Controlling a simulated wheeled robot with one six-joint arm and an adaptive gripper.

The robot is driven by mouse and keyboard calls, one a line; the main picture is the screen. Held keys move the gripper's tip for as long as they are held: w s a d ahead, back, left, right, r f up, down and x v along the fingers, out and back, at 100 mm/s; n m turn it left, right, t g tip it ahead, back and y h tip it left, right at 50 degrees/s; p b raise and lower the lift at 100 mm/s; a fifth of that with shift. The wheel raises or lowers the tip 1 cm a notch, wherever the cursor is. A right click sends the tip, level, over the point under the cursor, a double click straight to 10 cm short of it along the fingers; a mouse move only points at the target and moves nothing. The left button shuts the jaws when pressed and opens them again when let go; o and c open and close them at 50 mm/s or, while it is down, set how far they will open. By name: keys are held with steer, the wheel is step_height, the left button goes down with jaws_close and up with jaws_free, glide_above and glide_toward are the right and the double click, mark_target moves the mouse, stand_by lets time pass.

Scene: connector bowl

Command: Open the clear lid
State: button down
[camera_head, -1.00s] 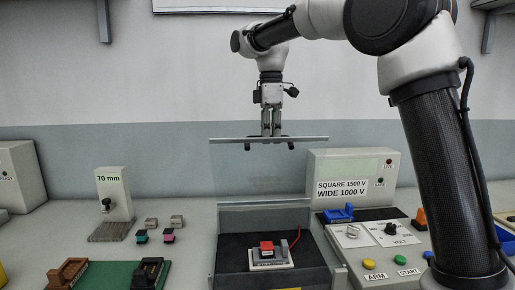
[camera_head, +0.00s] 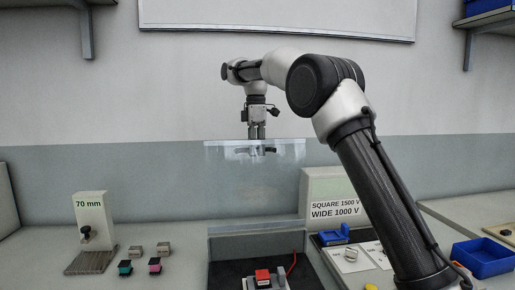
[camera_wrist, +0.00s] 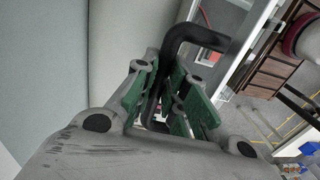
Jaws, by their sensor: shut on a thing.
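The clear lid (camera_head: 228,185) stands raised, roughly upright, at the back of the dark test box (camera_head: 232,270) in the head view. My gripper (camera_head: 257,146) is at the lid's top edge, its fingertips partly seen through the clear panel. In the wrist view, a black bent handle (camera_wrist: 190,36) passes between my green-padded fingers (camera_wrist: 165,100), which are shut on it. A red and white connector piece (camera_head: 263,278) sits inside the box under the open space.
A voltage panel (camera_head: 335,208) stands right of the box, with a blue piece (camera_head: 335,236) before it. A blue tray (camera_head: 484,258) is farther right. A 70 mm gauge (camera_head: 92,222) and several small connectors (camera_head: 137,250) are at left.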

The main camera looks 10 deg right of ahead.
steer(key=shift+w+r, duration=0.1)
steer(key=shift+w, duration=0.25)
steer(key=c, duration=1.5)
jaws_free()
steer(key=shift+w, duration=0.2)
steer(key=shift+o, duration=0.2)
step_height(320, 180, up, 7)
steer(key=shift+w, duration=0.25)
steer(key=shift+s+r, duration=0.1)
